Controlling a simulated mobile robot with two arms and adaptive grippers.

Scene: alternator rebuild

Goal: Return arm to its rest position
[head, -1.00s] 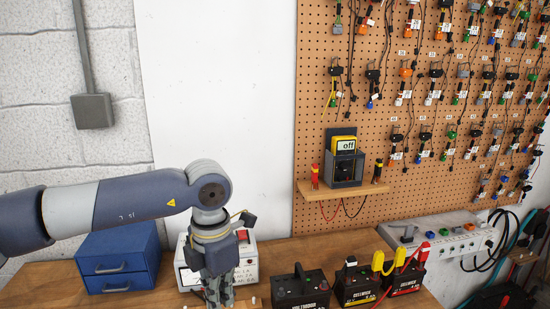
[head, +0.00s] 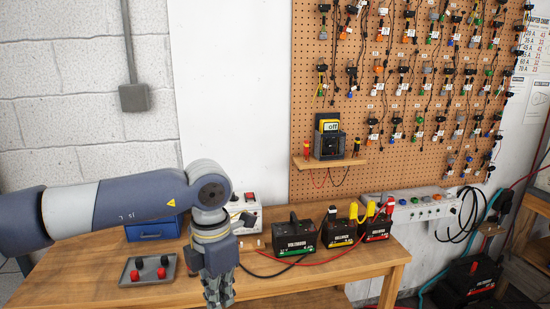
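My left arm comes in from the left, and its wrist bends down over the front of the workbench. The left gripper (head: 218,291) points down near the bottom of the head view. Its fingers look close together, but I cannot tell whether they are open or shut, and no held thing shows. My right arm and gripper are not in view.
The wooden bench (head: 345,270) carries a grey tray (head: 128,273) with red and black knobs, a blue drawer box (head: 150,231), a white-grey device (head: 246,205) partly behind my arm, and several batteries (head: 294,238). A meter (head: 328,143) reading "off" sits on a wall shelf (head: 330,162). A pegboard (head: 420,100) is behind.

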